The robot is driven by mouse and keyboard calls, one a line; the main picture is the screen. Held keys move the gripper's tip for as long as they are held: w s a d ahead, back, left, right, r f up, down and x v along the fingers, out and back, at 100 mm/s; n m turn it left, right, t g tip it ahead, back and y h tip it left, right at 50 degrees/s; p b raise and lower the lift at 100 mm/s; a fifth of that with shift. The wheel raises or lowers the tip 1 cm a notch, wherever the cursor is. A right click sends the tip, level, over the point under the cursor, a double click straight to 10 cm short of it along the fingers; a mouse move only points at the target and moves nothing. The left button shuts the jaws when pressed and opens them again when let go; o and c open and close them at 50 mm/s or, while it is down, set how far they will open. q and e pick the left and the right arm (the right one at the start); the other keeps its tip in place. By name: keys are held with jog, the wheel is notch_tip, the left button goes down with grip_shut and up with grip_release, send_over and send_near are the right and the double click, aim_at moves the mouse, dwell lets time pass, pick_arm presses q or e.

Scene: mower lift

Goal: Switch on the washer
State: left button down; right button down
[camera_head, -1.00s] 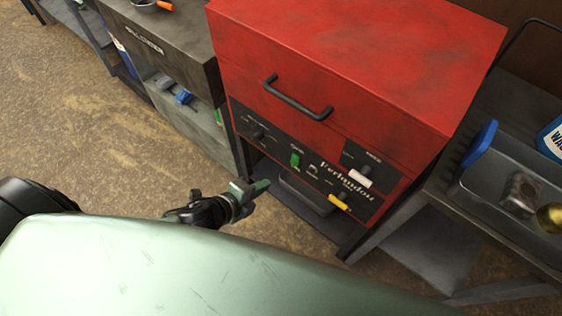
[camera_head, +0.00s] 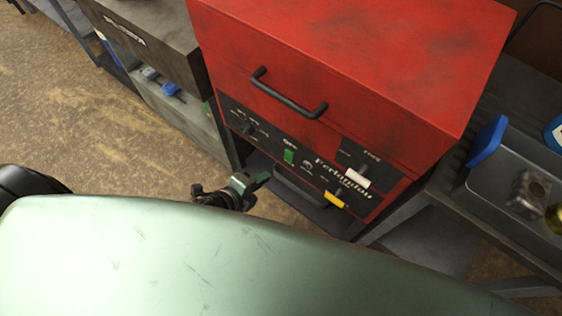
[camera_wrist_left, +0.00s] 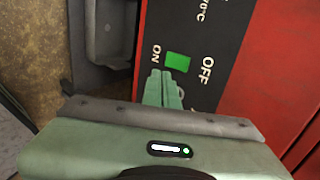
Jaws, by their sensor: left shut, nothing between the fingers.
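The red washer (camera_head: 350,60) stands at the centre right, with a black control panel on its lower front. A green switch (camera_head: 289,157) sits on the panel; in the left wrist view the green switch (camera_wrist_left: 178,62) lies between the words ON and OFF. My left gripper (camera_head: 262,178) is shut and empty, low in front of the panel. In the left wrist view its fingertips (camera_wrist_left: 163,78) are close to the switch on the ON side; I cannot tell whether they touch it. My right gripper is out of view.
A dark bench (camera_head: 160,30) stands left. A metal tray (camera_head: 480,182) with a blue-handled item (camera_head: 487,142) is at the right. Open floor lies left.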

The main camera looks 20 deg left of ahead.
aim_at(288, 156)
pick_arm(q)
jog(key=shift+w+r+x, duration=0.15)
jog(key=shift+r+x, duration=0.1)
jog(key=shift+x, duration=1.3)
jog(key=shift+w+r+x, duration=0.15)
jog(key=shift+r+x, duration=0.1)
jog(key=shift+x, duration=1.3)
jog(key=shift+w+r+x, duration=0.2)
jog(key=shift+r+x, duration=0.05)
jog(key=shift+x, duration=1.25)
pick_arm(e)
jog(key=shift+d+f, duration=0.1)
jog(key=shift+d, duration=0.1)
pick_arm(q)
jog(key=shift+d, duration=0.15)
jog(key=shift+w+f, duration=0.1)
jog(key=shift+w, duration=0.1)
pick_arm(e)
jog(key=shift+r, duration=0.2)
